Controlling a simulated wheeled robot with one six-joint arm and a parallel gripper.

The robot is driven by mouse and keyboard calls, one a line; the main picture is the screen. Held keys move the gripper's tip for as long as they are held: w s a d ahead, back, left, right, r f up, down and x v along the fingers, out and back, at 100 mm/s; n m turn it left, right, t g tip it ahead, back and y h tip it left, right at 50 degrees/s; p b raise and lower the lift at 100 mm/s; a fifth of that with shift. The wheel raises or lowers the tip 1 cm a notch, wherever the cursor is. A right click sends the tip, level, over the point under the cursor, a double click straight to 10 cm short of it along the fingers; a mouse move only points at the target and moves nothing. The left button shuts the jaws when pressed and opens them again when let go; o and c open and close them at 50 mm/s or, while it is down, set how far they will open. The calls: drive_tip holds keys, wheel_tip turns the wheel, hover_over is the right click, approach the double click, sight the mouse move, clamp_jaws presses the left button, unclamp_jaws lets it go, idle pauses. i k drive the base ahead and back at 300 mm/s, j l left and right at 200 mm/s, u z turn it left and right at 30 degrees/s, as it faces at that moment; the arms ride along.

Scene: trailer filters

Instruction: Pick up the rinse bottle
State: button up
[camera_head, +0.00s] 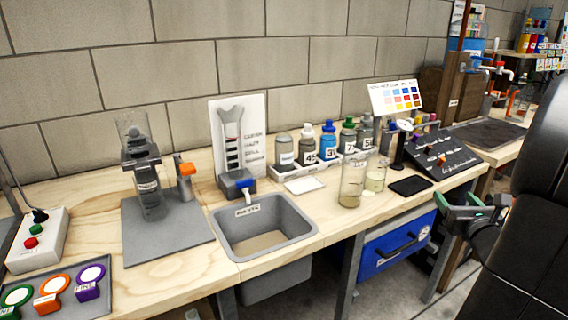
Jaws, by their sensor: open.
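I cannot tell which one is the rinse bottle; the labels are too small to read. My gripper (460,212) is at the right, in front of the bench edge and well apart from the bottles. It is open and empty, with its fingers partly seen. My dark arm covers the far right.
A grey sink (296,229) is set in the wooden bench. A black pad (410,186) and a sloped control panel (446,152) lie right. A blue drawer (385,262) sits below.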

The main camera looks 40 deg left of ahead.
sight(283, 143)
drive_tip(key=k+u, duration=0.1)
drive_tip(key=u, duration=0.2)
drive_tip(key=k+j+u, duration=0.1)
drive_tip(key=u, duration=0.25)
drive_tip(key=i+j, duration=0.1)
drive_tip(key=j, duration=0.25)
drive_tip(key=i+j+u, duration=0.1)
drive_tip(key=j, duration=0.25)
